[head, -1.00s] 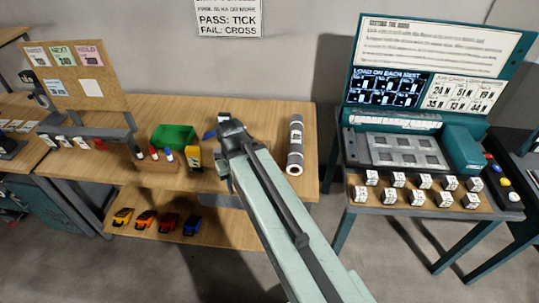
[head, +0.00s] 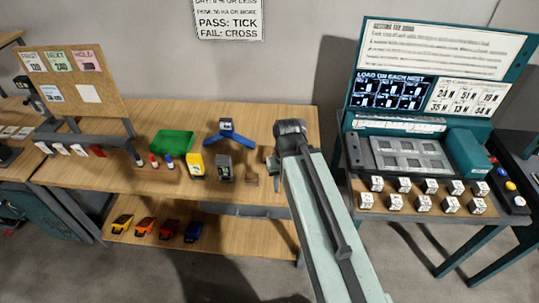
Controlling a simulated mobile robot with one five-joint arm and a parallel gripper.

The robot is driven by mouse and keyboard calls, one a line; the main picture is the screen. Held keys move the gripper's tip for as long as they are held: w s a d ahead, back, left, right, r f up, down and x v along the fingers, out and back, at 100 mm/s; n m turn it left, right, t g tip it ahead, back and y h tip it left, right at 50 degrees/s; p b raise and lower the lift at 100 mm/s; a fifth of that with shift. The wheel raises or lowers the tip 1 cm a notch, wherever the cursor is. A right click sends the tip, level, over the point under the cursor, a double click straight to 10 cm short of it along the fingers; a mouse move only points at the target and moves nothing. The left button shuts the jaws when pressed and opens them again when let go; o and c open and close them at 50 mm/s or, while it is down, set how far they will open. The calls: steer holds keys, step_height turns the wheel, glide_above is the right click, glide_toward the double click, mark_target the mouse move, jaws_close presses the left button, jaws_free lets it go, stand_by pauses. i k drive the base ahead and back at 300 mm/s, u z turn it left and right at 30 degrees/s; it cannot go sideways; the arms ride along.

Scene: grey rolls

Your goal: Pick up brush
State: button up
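My arm reaches over the right part of the wooden bench, and my gripper (head: 273,165) is at its far end, above the bench top. The gripper is small and seen from behind, so I cannot tell whether it is open or shut. No other brush can be made out.
The wooden bench (head: 290,118) holds a green bin (head: 173,142), a blue stand (head: 229,138), a yellow item (head: 196,165) and a dark grey item (head: 224,168). Toy cars sit on the lower shelf (head: 250,233). A teal test station (head: 468,150) with several white cubes stands at right.

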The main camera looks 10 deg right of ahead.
mark_target(268, 150)
steer(key=i, duration=0.95)
